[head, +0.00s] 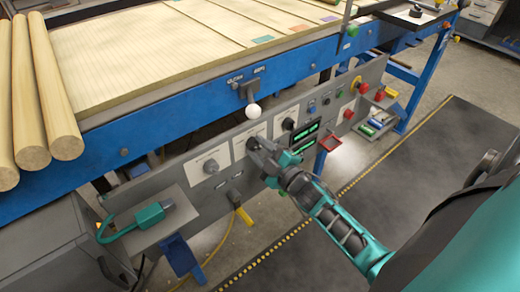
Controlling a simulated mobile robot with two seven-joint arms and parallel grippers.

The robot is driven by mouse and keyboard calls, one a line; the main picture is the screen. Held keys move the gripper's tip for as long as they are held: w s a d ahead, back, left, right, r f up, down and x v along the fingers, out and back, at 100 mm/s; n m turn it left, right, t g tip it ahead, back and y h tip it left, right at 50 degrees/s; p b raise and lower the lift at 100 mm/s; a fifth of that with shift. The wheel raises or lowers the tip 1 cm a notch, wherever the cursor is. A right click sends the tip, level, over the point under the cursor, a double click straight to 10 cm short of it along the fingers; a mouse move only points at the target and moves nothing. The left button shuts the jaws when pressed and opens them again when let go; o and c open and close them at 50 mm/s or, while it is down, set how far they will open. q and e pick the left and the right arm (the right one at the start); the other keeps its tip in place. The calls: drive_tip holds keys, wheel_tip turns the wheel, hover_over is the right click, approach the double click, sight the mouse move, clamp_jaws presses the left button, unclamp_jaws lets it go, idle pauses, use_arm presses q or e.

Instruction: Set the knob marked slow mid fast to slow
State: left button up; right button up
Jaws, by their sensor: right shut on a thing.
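The control panel (192,192) is a grey board below the blue bench frame. It carries several knobs on pale plates, whose markings are too small to read, so I cannot tell which says slow mid fast. My right gripper (255,148) is shut on the middle knob, in front of its pale plate (258,132). The gripper covers most of that knob, and its pointer direction is hidden. One knob (210,166) stands free to the left, and another dark knob (288,123) to the right. My left gripper is not in view.
A lever with a white ball (253,111) sticks out just above my right gripper.

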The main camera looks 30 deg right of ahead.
drive_tip(key=shift+n, duration=1.2)
drive_tip(key=shift+r+n+b, duration=0.1)
drive_tip(key=shift+n+b, duration=0.2)
drive_tip(key=shift+n, duration=0.6)
drive_tip(key=o, duration=1)
drive_tip(key=shift+o, duration=0.2)
drive_tip(key=shift+s, duration=0.1)
drive_tip(key=s+d, duration=0.1)
drive_tip(key=s, duration=1.1)
drive_tip(key=shift+s, duration=0.35)
drive_tip(key=shift+p, duration=0.3)
